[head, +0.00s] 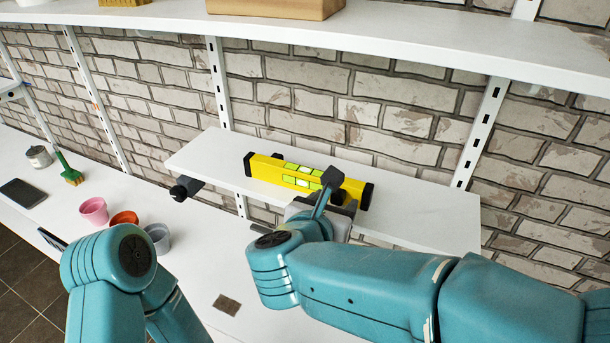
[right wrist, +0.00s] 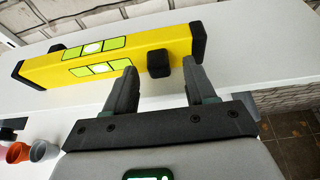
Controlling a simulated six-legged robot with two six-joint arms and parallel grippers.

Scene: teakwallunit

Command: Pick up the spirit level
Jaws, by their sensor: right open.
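The yellow spirit level (head: 270,169) with black end caps and green vial windows lies on the small white shelf (head: 420,215). It also shows in the right wrist view (right wrist: 45,72), running across the top. A small black block (right wrist: 158,66) sits at its near side. My right gripper (head: 330,192) is open at the level's near side, towards its right half in the head view. In the right wrist view its two fingers (right wrist: 160,75) stand apart, either side of the black block. Contact cannot be told. My left gripper is not in view; only my left arm shows.
A dark object (head: 185,188) is at the shelf's left end. On the lower white counter are pink (head: 94,211), orange (head: 124,219) and grey (head: 157,237) cups and a green brush (head: 70,172). A long upper shelf (head: 400,43) overhangs; a brick wall is behind.

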